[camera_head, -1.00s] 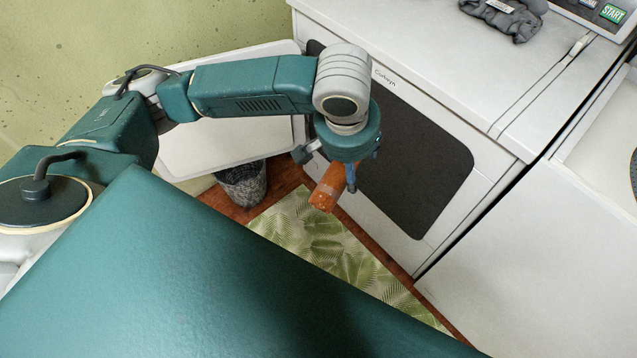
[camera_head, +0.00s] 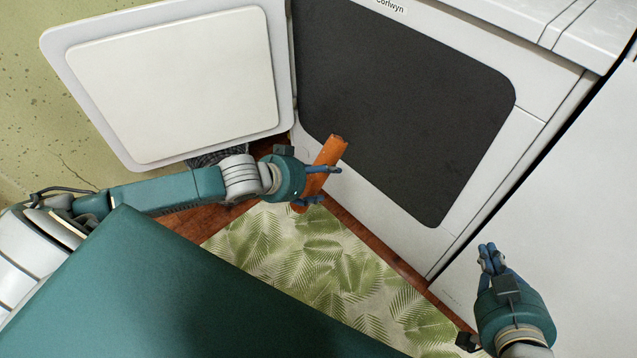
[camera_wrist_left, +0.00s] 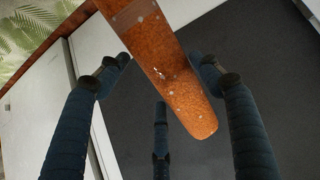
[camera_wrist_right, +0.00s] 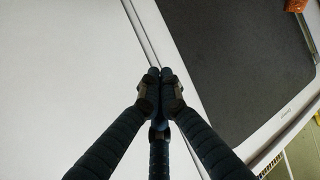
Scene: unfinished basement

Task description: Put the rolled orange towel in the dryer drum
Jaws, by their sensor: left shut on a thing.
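The rolled orange towel (camera_head: 328,155) is held in my left gripper (camera_head: 326,184), in front of the dryer and outside it. The towel is tilted, its upper end near the lower left edge of the dryer's dark rounded opening (camera_head: 400,110). In the left wrist view the towel (camera_wrist_left: 165,75) lies across between the fingers, with the dark opening (camera_wrist_left: 270,60) behind it. The inside of the drum is too dark to make out. My right gripper (camera_head: 490,258) is empty at the lower right, its fingertips together in the right wrist view (camera_wrist_right: 160,78).
The white dryer door (camera_head: 175,85) stands open to the left, close above my left forearm. A white appliance (camera_head: 570,190) stands to the right, near my right gripper. A leaf-patterned mat (camera_head: 320,270) lies on the wooden floor. A basket is mostly hidden behind my left arm.

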